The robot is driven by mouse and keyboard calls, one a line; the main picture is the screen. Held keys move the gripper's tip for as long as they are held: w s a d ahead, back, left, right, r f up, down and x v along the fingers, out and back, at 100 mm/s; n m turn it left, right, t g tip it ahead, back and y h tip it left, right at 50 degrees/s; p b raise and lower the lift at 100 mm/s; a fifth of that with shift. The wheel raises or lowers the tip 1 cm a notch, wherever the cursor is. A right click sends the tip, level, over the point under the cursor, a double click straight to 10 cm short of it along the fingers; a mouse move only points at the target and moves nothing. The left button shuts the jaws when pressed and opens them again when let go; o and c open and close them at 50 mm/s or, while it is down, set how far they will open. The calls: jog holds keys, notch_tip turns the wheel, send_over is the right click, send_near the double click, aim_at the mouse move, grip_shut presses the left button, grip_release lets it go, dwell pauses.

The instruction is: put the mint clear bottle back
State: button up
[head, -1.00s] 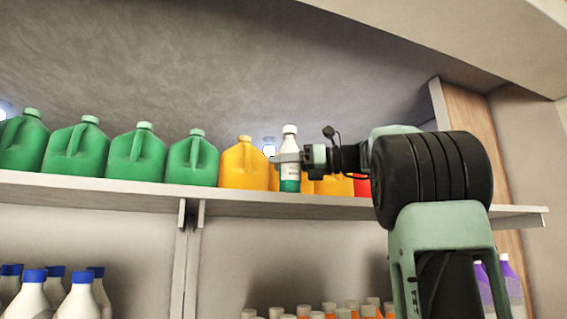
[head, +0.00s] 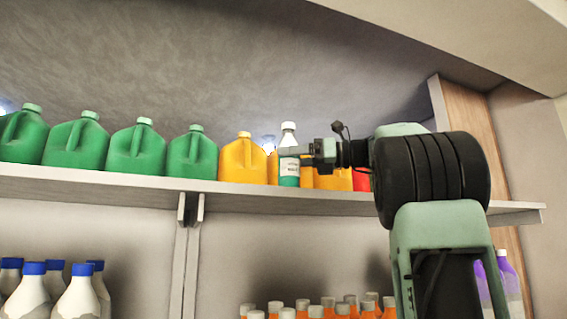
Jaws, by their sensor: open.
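The mint clear bottle (head: 289,172) has a white cap, a pale label and teal-green liquid. It stands upright at the front of the upper shelf, in front of the yellow jugs. My gripper (head: 300,151) reaches in from the right at the height of the bottle's upper part. Its jaws are open beside or around the bottle; the far finger is hard to make out. The bottle's base appears to be at the shelf's front edge.
Yellow jugs (head: 242,160) stand behind and beside the bottle, and green jugs (head: 192,158) line the shelf (head: 120,184) to the left. A red container (head: 361,180) is partly hidden by my arm. White bottles with blue caps (head: 77,297) and orange bottles (head: 302,308) stand below.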

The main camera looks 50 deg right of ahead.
jog(key=b+v, duration=0.2)
jog(key=v, duration=0.7)
jog(key=shift+s+d, duration=0.1)
jog(key=shift+s, duration=0.15)
jog(key=shift+s, duration=0.1)
